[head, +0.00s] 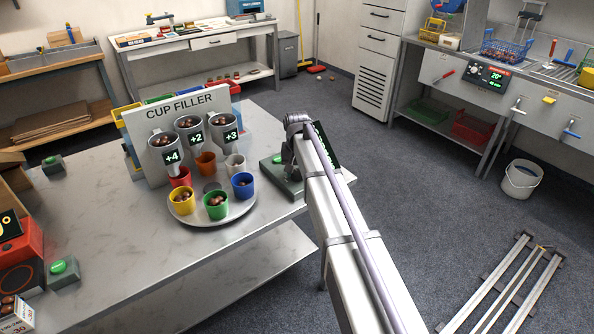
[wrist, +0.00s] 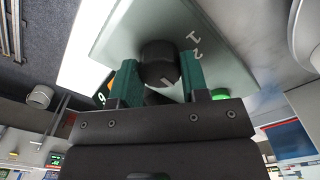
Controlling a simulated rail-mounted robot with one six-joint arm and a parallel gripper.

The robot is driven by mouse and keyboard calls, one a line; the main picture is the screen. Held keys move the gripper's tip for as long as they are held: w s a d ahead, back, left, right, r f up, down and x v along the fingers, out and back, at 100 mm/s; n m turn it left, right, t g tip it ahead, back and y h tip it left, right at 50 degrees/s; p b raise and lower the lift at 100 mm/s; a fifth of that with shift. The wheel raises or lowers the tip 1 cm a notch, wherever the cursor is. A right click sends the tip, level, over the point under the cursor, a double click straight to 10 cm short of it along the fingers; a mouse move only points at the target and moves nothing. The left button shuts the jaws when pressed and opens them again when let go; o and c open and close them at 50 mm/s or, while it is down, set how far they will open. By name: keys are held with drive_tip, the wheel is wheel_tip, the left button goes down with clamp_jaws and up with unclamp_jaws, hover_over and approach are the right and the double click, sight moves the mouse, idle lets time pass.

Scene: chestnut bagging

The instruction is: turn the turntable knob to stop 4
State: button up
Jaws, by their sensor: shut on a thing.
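My gripper (wrist: 159,76) is shut on the turntable knob (wrist: 158,58) in the wrist view, one green finger on each side of it. The knob is black and round with a pale pointer mark on its lower right edge. It sits on a pale control plate (wrist: 125,38), where the numerals 1 and 2 show to its right. Other stop numerals are hidden or not legible. In the head view my arm hides the knob; the green control box (head: 290,190) shows beside it. The turntable (head: 208,216) carries several cups, including yellow, green, blue, red and orange ones.
The cup filler (head: 150,118) stands behind the turntable, its hoppers marked +4, +2 and +3. A green button (wrist: 219,94) is close to my right finger in the wrist view. A dark display (head: 326,148) stands beside my arm.

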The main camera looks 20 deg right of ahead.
sight(297, 171)
drive_tip(key=shift+m, duration=0.6)
drive_tip(key=o, duration=0.9)
wheel_tip(297, 171, up, 11)
drive_tip(key=p, duration=1)
drive_tip(key=shift+f+p, duration=0.1)
drive_tip(key=shift+p, duration=0.3)
